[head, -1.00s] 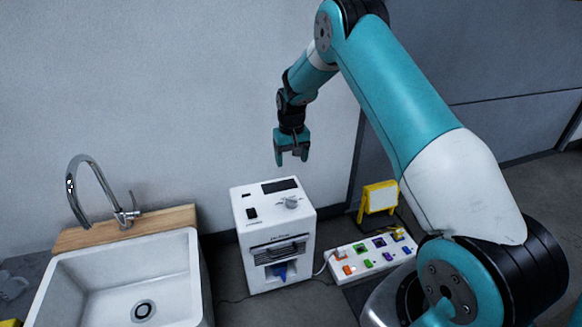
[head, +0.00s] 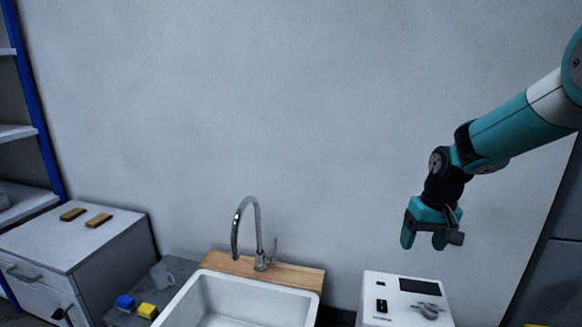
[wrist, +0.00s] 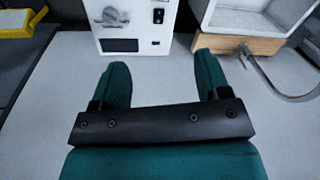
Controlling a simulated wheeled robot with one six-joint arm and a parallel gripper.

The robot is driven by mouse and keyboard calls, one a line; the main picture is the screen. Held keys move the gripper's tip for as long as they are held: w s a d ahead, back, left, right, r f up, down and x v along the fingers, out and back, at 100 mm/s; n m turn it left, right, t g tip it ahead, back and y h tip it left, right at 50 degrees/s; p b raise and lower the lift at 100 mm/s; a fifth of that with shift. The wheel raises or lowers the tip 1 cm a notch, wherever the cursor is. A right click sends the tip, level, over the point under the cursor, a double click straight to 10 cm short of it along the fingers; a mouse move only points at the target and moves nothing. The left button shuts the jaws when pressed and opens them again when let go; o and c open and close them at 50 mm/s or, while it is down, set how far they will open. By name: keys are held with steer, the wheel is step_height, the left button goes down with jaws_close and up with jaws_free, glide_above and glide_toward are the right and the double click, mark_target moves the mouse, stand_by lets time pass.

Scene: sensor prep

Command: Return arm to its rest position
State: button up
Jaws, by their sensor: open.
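My gripper (head: 424,238) hangs at the right of the head view, fingers down, in front of the grey wall. It is above the white machine (head: 402,296) and apart from it. In the wrist view my gripper (wrist: 160,84) shows two teal fingers spread apart with nothing between them. The white machine (wrist: 132,40) shows beyond the fingertips there. My arm reaches in from the right edge of the head view.
A white sink (head: 245,300) with a wooden back ledge and a curved faucet (head: 258,235) is at bottom centre. Blue (head: 125,303) and yellow (head: 147,311) blocks lie left of it. A white cabinet (head: 60,238) and shelves stand far left. The wall area above is clear.

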steer(key=s+a+r+n+y, duration=0.1)
steer(key=s+a+r+n, duration=0.1)
steer(key=s+a+r, duration=0.4)
steer(key=s+a+r+n+y, duration=0.1)
steer(key=s+a+r+n, duration=0.2)
steer(key=s, duration=0.5)
steer(key=s+a+r+n+y, duration=0.1)
steer(key=s+a, duration=0.2)
steer(key=s, duration=0.6)
steer(key=s+a+r+n, duration=0.1)
steer(key=s+a, duration=0.2)
steer(key=s, duration=0.5)
step_height(320, 180, up, 27)
steer(key=p, duration=2.7)
steer(key=shift+w+g+p, duration=0.3)
steer(key=shift+w+p, duration=0.05)
steer(key=shift+w, duration=0.05)
